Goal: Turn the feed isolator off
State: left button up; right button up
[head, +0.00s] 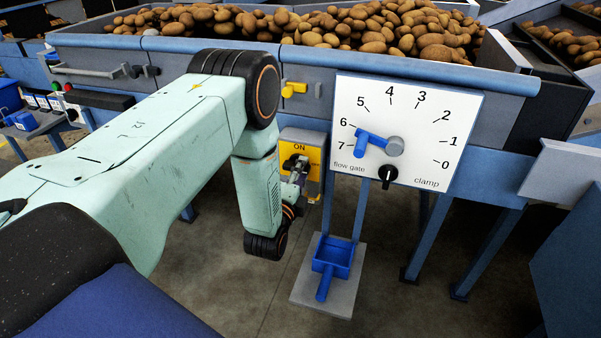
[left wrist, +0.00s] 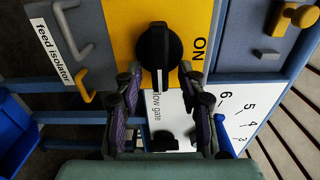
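The feed isolator (head: 288,137) is a yellow panel with a black knob, below the hopper edge and left of the white dial plate. In the left wrist view the black knob (left wrist: 160,48) stands on the yellow panel (left wrist: 119,19), with "ON" to its right. Its white mark points down in that view, towards the dial plate, a quarter turn from "ON". My left gripper (left wrist: 162,80) is open, its two fingers on either side of the knob's lower end; I cannot tell if they touch it. In the head view my left gripper (head: 297,178) partly covers the panel. My right gripper is not in view.
The white dial plate (head: 420,110) with a blue lever and black clamp knob (head: 388,174) is close on the right. A yellow handle (head: 293,88) is above. Potatoes (head: 330,25) fill the hopper behind.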

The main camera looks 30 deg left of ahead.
pick_arm(q)
jog(key=v, duration=1.2)
dwell(0.3)
jog(key=s+d+f+n+g+h, duration=0.3)
jog(key=s+f+n+g, duration=0.65)
jog(key=f, duration=0.45)
jog(key=s+d+n+g, duration=0.2)
jog(key=s+n+g, duration=0.1)
jog(key=s, duration=0.6)
jog(key=s+d+n+g+h, duration=0.1)
jog(key=s+d+n+g, duration=0.2)
jog(key=s, duration=0.7)
jog(key=shift+d+f+g, duration=0.3)
jog(key=shift+f+g, duration=0.2)
jog(key=shift+g, duration=0.45)
